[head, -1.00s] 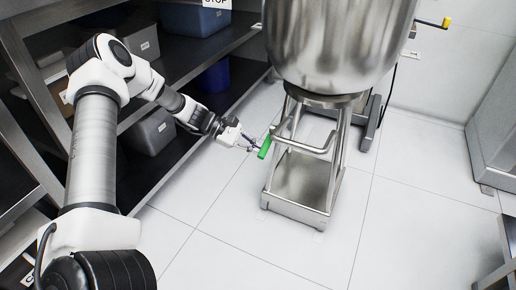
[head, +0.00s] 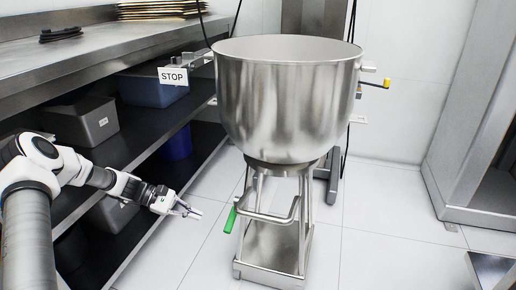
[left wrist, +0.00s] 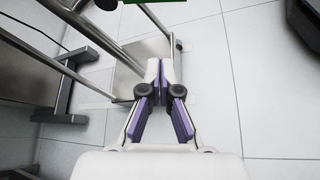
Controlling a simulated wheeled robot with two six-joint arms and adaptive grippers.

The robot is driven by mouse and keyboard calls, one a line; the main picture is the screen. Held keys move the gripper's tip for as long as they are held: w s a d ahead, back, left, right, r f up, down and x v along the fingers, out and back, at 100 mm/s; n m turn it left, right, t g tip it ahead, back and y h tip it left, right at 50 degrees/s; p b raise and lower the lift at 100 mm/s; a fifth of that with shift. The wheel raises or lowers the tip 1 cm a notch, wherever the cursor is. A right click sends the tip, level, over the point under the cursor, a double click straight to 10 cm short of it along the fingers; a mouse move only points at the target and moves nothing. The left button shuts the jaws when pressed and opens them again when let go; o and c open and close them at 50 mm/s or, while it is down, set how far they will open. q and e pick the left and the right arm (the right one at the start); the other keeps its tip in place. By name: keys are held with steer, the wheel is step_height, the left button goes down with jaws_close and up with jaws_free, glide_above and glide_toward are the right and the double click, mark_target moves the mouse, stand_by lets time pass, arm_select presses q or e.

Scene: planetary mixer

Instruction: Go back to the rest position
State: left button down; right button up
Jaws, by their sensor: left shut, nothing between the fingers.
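My left gripper (head: 190,211) is at the end of the left arm, low at the left of the head view, to the left of the mixer stand. It is shut and empty. In the left wrist view its purple-padded fingers (left wrist: 159,72) meet above the floor. The green handle (head: 230,220) on the stand is just right of the gripper, with a small gap between them. A green edge also shows at the top of the left wrist view (left wrist: 183,7). My right gripper is in neither view.
The large steel bowl (head: 285,100) stands on a metal stand (head: 272,240), with a yellow-tipped lever (head: 386,84) at its right. Steel shelving with grey and blue bins (head: 152,90) lines the left. A steel cabinet (head: 480,130) stands at the right. The floor between is clear.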

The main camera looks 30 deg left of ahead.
arm_select(q)
steer(key=shift+f, duration=0.15)
steer(key=s+d+f+m+g+y, duration=0.1)
steer(key=s+d+f+m+g, duration=0.1)
steer(key=s+d+f+g, duration=0.55)
steer(key=s+d+f+m+g+y, duration=0.2)
steer(key=d+f+m, duration=0.15)
steer(key=d, duration=0.75)
steer(key=s+d+f+m+y, duration=0.2)
steer(key=s+m+y, duration=0.1)
steer(key=s, duration=0.4)
steer(key=s+d+f+m+y, duration=0.2)
steer(key=s+f+m, duration=0.15)
steer(key=s, duration=0.25)
steer(key=s+d+f+m+y, duration=0.1)
steer(key=s+m+y, duration=0.2)
steer(key=s, duration=0.4)
steer(key=w+r+m+t+p, duration=0.2)
steer(key=w+t, duration=0.2)
steer(key=w, duration=0.1)
step_height(320, 180, up, 36)
steer(key=p, duration=3.6)
steer(key=shift+d, duration=0.3)
